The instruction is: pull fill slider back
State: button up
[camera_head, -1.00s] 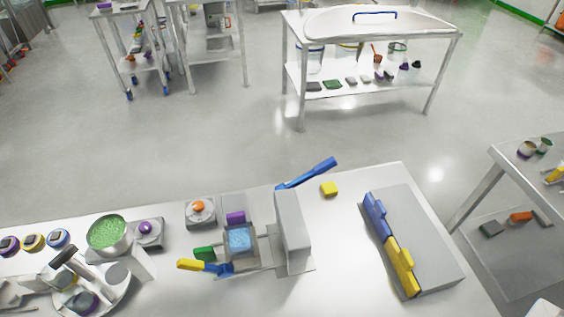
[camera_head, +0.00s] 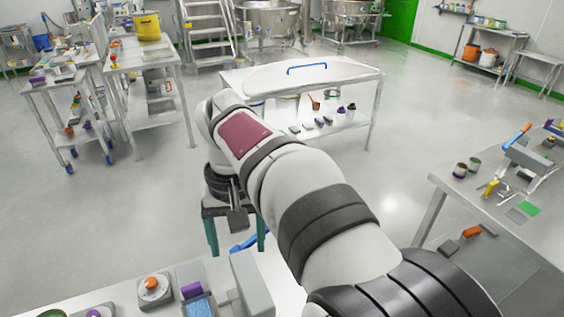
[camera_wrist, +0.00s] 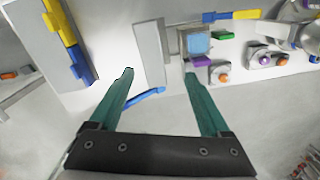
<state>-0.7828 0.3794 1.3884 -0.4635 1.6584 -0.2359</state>
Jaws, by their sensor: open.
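The bench device has a grey upright block (camera_head: 250,283), also in the wrist view (camera_wrist: 150,52), and a blue lever (camera_head: 250,241) angled behind it. The lever also shows in the wrist view (camera_wrist: 146,97). Beside the block is a blue square piece (camera_wrist: 198,44) in a grey frame, with a purple block (camera_wrist: 203,61) at its edge. A yellow-and-blue handle (camera_wrist: 231,15) lies at its far side. I cannot tell which part is the fill slider. My gripper (camera_wrist: 158,73) is open and empty above the device, its teal fingers (camera_head: 236,238) pointing down in the head view.
A grey slab with a blue-and-yellow bar (camera_wrist: 65,45) lies at the left in the wrist view. A green block (camera_wrist: 223,35) and a scale with an orange knob (camera_head: 152,287) are near the device.

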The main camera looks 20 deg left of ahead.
aim_at(191, 286)
jog(key=s+a+f+n, duration=0.3)
jog(key=a, duration=0.8)
jog(key=f, duration=1.5)
jog(key=shift+s+a+f, duration=0.1)
jog(key=shift+a+f, duration=0.1)
jog(key=shift+f, duration=0.05)
grip_shut()
